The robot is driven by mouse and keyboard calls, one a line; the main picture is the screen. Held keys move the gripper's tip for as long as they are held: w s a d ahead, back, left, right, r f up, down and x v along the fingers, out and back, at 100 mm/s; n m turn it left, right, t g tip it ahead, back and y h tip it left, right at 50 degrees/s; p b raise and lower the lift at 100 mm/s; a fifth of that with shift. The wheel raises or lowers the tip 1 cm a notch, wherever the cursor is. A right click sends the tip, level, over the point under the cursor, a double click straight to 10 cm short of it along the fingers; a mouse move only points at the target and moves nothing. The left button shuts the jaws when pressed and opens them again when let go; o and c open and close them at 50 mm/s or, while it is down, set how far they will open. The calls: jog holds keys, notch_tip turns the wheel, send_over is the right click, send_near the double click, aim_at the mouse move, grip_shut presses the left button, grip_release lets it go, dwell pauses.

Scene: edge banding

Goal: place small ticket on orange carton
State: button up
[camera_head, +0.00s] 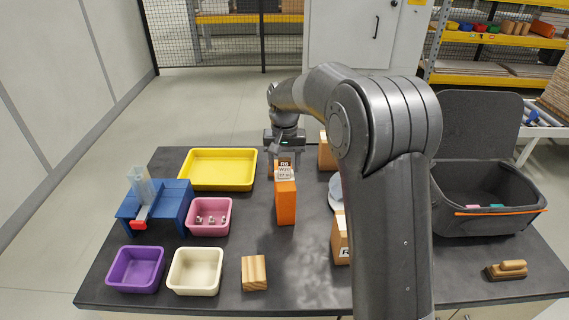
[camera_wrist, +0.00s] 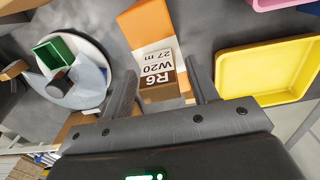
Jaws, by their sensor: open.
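The orange carton (camera_head: 286,207) stands upright on the dark table, below my gripper. The small ticket (camera_head: 286,170), white with a brown band and printed R6, W20 and 27 m, lies over the carton's top in the head view. In the wrist view the ticket (camera_wrist: 154,62) lies against the orange carton (camera_wrist: 142,20), its brown end toward my gripper. My gripper (camera_head: 285,152) is open, and its two fingers (camera_wrist: 163,84) are on either side of the ticket's brown end with gaps. I cannot tell how the ticket's underside meets the carton.
A yellow tray (camera_head: 218,168), pink bin (camera_head: 209,216), purple bin (camera_head: 136,269), cream bin (camera_head: 195,271) and blue dispenser (camera_head: 155,205) stand left. A wooden block (camera_head: 254,273) is in front. My arm partly hides cartons on the right; a grey open case (camera_head: 485,205) is beyond.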

aim_at(284, 159)
jog(key=shift+r, duration=0.1)
notch_tip(284, 159, up, 12)
jog(key=s+d+r+t, duration=0.2)
jog(key=s+d+r, duration=0.3)
jog(key=s, duration=0.4)
jog(key=s+d+f+t, duration=0.1)
jog(key=s+d+f, duration=0.1)
jog(key=s, duration=0.6)
jog(key=s+d+f+t, duration=0.1)
jog(key=s+d, duration=0.3)
jog(key=s, duration=0.4)
jog(key=s+d+f+t, duration=0.1)
jog(key=s+d+f, duration=0.2)
jog(key=s, duration=0.6)
jog(key=shift+d+f+t, duration=0.25)
jog(key=shift+f+t, duration=0.05)
jog(key=shift+f, duration=0.1)
